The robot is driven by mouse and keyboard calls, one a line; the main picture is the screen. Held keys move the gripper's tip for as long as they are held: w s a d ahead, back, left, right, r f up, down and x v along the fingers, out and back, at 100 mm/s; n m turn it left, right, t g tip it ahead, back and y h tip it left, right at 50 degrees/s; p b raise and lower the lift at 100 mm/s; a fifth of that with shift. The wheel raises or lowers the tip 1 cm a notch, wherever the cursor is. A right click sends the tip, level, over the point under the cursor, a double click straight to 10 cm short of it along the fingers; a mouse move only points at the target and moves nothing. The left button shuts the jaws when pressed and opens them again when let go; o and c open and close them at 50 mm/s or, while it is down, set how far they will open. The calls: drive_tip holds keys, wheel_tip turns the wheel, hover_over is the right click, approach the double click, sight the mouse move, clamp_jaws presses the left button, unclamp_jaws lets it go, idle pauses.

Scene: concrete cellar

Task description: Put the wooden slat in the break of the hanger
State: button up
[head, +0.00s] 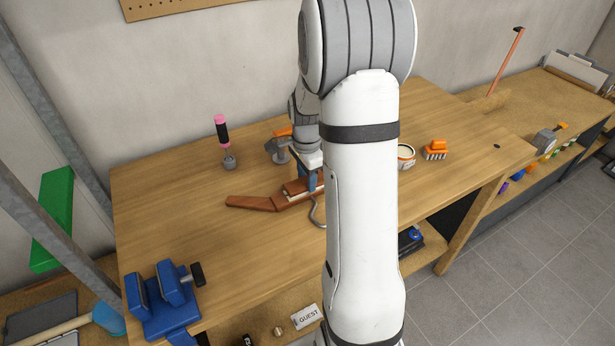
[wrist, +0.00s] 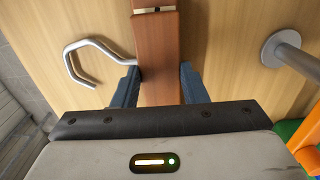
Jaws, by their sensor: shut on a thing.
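The reddish-brown wooden hanger (head: 250,203) lies on the workbench, one arm pointing left. Its bent metal hook (head: 317,214) points toward the front and shows at the left in the wrist view (wrist: 85,50). My gripper (head: 309,182) is at the hanger's middle, partly hidden by my arm. In the wrist view, its blue fingers (wrist: 158,88) are shut on a reddish-brown wooden piece, seemingly the slat (wrist: 158,55). A pale band with a dark dot crosses near its far end, with more brown wood beyond. I cannot tell whether the slat is seated in the break. The hanger's right side is hidden.
A grey metal stand (wrist: 272,46) is close on the right in the wrist view. A pink-and-black handled tool (head: 222,135) stands behind the hanger. A tin (head: 405,157) and an orange brush (head: 436,150) are right. A blue vise (head: 163,300) is front left.

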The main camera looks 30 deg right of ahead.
drive_tip(key=shift+f, duration=0.5)
drive_tip(key=shift+f, duration=0.1)
drive_tip(key=o, duration=1)
drive_tip(key=shift+c, duration=0.2)
